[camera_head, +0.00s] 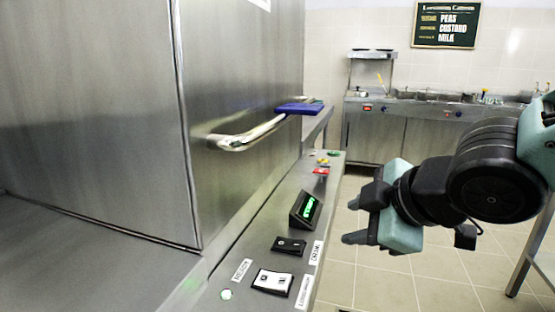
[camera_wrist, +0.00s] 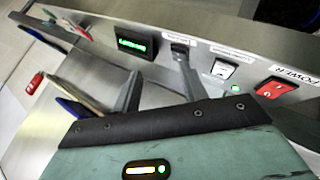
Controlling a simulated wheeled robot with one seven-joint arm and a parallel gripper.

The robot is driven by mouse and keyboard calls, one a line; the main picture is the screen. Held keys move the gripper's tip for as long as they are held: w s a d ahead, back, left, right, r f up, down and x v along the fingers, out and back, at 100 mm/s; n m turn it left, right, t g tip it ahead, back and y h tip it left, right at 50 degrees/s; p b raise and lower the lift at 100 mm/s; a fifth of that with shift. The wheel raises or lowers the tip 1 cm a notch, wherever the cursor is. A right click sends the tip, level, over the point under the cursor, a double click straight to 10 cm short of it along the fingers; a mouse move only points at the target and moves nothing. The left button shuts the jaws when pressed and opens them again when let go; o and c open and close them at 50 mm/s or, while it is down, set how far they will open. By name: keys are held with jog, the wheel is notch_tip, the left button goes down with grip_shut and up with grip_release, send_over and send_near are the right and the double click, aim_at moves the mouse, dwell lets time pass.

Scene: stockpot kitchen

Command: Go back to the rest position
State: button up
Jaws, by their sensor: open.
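My gripper (camera_head: 352,220) is at the right of the head view, open and empty, pointing left. It is in the air to the right of a steel control panel, apart from it. In the wrist view my gripper (camera_wrist: 155,88) shows its two fingers spread, with nothing between them. Behind the fingers lies the panel (camera_wrist: 150,70) with a green-lit display (camera_wrist: 137,44).
A large steel machine (camera_head: 240,90) with a bar handle (camera_head: 248,134) fills the left. The panel carries a display (camera_head: 306,208) and switches (camera_head: 272,281). A steel counter (camera_head: 400,130) stands at the back. The tiled floor (camera_head: 360,275) between is clear.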

jog(key=s+f+m+g+h, duration=0.2)
jog(key=s+f+m+g, duration=0.25)
jog(key=s, duration=0.45)
jog(key=s+f+m+g+h, duration=0.2)
jog(key=s+f+m+g, duration=0.2)
jog(key=s+f, duration=0.3)
notch_tip(320, 180, up, 23)
jog(key=s+p, duration=0.1)
jog(key=p, duration=2)
jog(key=shift+d+f+p, duration=0.15)
jog(key=shift+d+p, duration=0.1)
jog(key=shift+p, duration=0.1)
